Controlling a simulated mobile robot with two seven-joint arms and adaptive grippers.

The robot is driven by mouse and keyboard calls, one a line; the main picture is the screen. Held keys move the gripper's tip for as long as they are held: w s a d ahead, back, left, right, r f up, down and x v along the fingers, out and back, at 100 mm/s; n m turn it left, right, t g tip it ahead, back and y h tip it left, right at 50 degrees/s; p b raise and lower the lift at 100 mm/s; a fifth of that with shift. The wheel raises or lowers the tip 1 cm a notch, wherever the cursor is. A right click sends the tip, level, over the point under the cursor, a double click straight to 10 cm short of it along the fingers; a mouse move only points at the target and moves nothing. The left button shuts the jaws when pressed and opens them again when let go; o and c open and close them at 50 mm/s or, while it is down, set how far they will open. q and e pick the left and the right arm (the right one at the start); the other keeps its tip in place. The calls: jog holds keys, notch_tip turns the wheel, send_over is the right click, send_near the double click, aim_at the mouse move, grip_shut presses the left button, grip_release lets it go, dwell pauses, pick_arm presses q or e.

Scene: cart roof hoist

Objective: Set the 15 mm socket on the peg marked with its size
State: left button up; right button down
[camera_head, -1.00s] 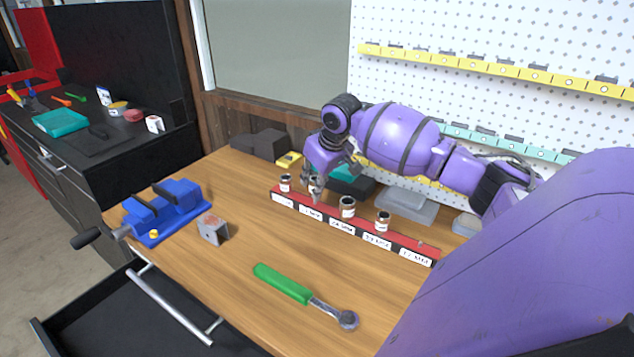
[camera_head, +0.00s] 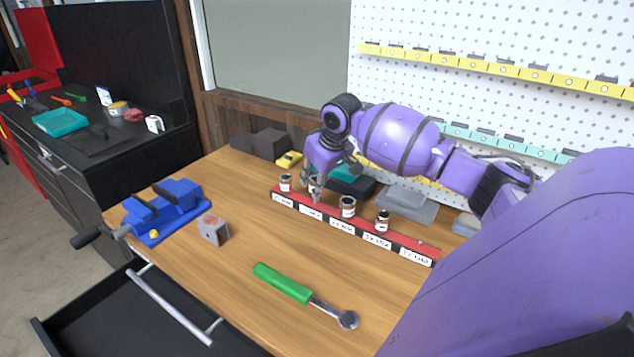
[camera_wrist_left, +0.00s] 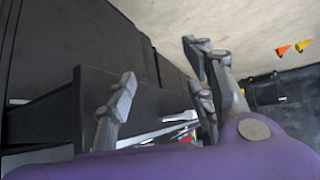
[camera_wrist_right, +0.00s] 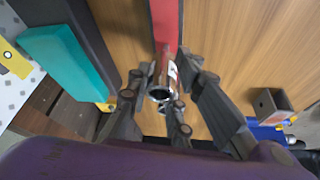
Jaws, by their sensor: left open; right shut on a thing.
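A red rail (camera_head: 410,247) with white size labels lies along the back of the wooden bench. The labels are too small to read surely. My right gripper (camera_head: 313,190) is at the rail's second place from the left, shut on a socket. The chrome socket (camera_wrist_right: 160,92) shows between its fingers in the right wrist view, in line with the rail. I cannot tell whether it is seated on a peg. Other sockets stand at the left end (camera_head: 286,183), the middle (camera_head: 347,207) and right of the middle (camera_head: 382,221). The rail's right end holds a bare peg (camera_head: 420,243). My left gripper (camera_wrist_left: 160,68) is open and empty, away from the rail.
A green-handled ratchet (camera_head: 305,295) lies in front of the rail. A grey block (camera_head: 213,230) and a blue vise (camera_head: 168,210) stand to the left. Grey and teal bins (camera_head: 405,203) are behind the rail. An open drawer (camera_head: 130,315) juts out below the bench's front.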

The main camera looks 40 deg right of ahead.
jog(key=shift+f, duration=1.45)
jog(key=c, duration=1.5)
grip_release()
jog(key=v, duration=1.2)
jog(key=shift+f, duration=0.1)
